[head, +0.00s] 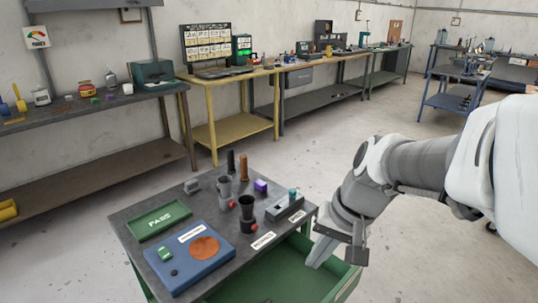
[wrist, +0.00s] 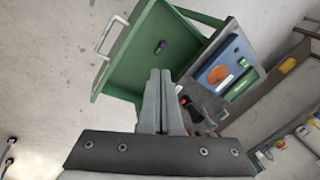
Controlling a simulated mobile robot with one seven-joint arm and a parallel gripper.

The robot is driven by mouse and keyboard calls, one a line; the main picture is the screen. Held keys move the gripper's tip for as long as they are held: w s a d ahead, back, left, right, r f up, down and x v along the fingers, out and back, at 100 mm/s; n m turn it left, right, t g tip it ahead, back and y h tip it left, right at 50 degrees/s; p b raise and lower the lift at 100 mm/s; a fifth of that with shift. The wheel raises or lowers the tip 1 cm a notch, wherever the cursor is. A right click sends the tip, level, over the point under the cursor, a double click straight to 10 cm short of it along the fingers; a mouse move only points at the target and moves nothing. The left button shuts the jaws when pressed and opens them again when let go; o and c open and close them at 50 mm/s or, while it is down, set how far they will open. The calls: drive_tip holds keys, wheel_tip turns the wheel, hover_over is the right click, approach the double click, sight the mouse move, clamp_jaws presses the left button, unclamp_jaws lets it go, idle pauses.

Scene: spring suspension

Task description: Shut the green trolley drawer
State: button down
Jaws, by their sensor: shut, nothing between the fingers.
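The green trolley drawer (head: 283,277) stands open, sticking out to the lower right from under the trolley's dark top (head: 130,218). In the wrist view the open drawer (wrist: 135,65) shows at the upper middle, with a pale bar handle (wrist: 111,36) on its front at the left. A small dark purple item (wrist: 160,46) lies inside it. My gripper (head: 318,262) is shut and empty, pointing down at the drawer. Its fingertips also show in the wrist view (wrist: 160,72), overlapping the drawer's side edge. I cannot tell whether they touch it.
The trolley top carries a green PASS tray (head: 160,220), a blue board with a copper-coloured disc (head: 203,247), dark cups (head: 246,213) and a grey block fixture (head: 285,208). Workbenches (head: 238,132) line the back wall. The floor between (head: 330,150) is clear.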

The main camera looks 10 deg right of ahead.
drive_tip(key=w+d+f+m+g+y+b, duration=0.2)
drive_tip(key=d+f+m+y, duration=0.15)
drive_tip(key=f, duration=0.45)
drive_tip(key=m+t+y+b, duration=0.5)
drive_tip(key=m+t+b, duration=0.3)
drive_tip(key=m+t, duration=0.95)
approach(339, 299)
drive_tip(key=w+a+m+g, duration=0.1)
drive_tip(key=w+a+r+m+g+b, duration=0.1)
drive_tip(key=w, duration=0.1)
drive_tip(key=w+a+r+m+g, duration=0.1)
drive_tip(key=w, duration=0.1)
drive_tip(key=shift+w+r+g+b, duration=0.15)
drive_tip(key=shift+w+g+b, duration=0.1)
drive_tip(key=shift+b, duration=0.15)
drive_tip(key=shift+w+a, duration=0.1)
